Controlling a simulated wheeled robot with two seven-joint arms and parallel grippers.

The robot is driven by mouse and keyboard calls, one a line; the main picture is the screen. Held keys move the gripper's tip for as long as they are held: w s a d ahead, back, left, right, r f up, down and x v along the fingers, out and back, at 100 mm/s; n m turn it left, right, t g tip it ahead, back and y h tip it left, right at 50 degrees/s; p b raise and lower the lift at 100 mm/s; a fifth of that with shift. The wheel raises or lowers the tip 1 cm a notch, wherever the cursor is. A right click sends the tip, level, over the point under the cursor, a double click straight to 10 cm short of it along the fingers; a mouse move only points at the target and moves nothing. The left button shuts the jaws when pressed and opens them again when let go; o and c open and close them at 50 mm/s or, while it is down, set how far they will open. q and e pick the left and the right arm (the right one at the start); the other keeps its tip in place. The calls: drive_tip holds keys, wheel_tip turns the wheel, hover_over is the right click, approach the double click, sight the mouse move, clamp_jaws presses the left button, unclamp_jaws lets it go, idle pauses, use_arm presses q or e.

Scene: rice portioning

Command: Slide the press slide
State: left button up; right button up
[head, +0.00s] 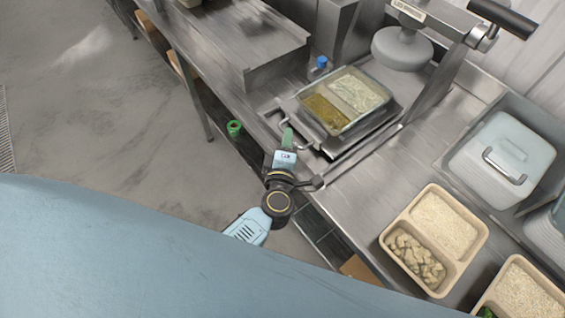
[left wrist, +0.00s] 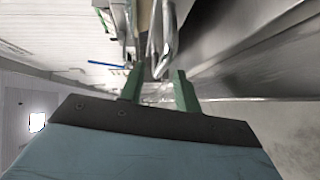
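The press slide (head: 336,146) is a metal tray with a bent rod handle (head: 307,145) along its front edge. A clear-rimmed two-compartment container (head: 345,124) sits on it, with brownish food in one half and rice in the other. The slide is out in front of the round grey press head (head: 402,48). My left gripper (head: 287,134) is at the handle. In the left wrist view its two green fingers (left wrist: 158,80) stand apart, with the metal handle (left wrist: 162,42) ahead of and between the tips; contact cannot be told. My right gripper is not in view.
A beige two-compartment tray (head: 464,262) with rice and lumpy food stands on the counter at right. A lidded bin (head: 502,158) is behind it. A blue-capped item (head: 320,64) stands left of the slide. A metal box surface (head: 240,38) is at upper left.

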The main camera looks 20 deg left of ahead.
use_arm(q)
drive_tip(key=v, duration=1)
drive_tip(key=shift+c, duration=0.3)
